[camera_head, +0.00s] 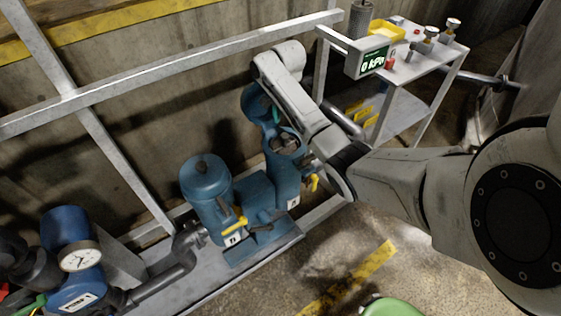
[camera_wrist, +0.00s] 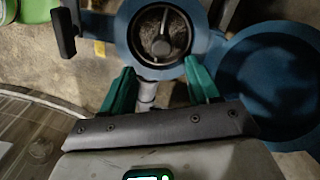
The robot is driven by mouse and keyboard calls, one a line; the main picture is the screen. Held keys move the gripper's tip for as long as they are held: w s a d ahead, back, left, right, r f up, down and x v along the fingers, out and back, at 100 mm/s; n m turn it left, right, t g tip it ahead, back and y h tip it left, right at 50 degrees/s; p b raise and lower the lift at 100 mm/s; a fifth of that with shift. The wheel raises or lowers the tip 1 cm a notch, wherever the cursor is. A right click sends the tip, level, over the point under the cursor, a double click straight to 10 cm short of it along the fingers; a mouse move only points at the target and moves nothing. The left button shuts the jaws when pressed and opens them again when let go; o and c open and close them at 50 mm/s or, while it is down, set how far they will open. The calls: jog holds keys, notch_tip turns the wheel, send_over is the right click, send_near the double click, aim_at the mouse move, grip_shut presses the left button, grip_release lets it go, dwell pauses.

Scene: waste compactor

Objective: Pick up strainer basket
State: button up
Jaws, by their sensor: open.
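The strainer basket (camera_wrist: 163,35) shows in the wrist view as a dark round mesh piece with a bar across it, seated inside the blue ring of a strainer housing (camera_wrist: 128,28). In the head view the open housing (camera_head: 287,185) is the right one of a blue pair, and its mouth is partly covered by my arm. My gripper (camera_wrist: 160,84) has teal fingers spread apart, with nothing between them. The fingertips sit just below the ring in the wrist view; I cannot tell their height above it. In the head view the gripper is mostly hidden.
A closed blue canister (camera_head: 207,178) with a yellow handle (camera_head: 236,231) stands left of the open housing. A round blue lid (camera_head: 258,103) is raised behind it. Grey rails (camera_head: 170,65) run behind. A cart with a pressure display (camera_head: 370,60) stands upper right.

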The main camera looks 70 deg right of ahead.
aim_at(285, 135)
jog(key=f, duration=0.8)
jog(key=shift+w+a+f+p, duration=0.15)
jog(key=shift+a+f+p, duration=0.05)
jog(key=shift+f+p, duration=0.1)
grip_shut()
dwell(0.3)
jog(key=shift+r, duration=0.1)
dwell(0.8)
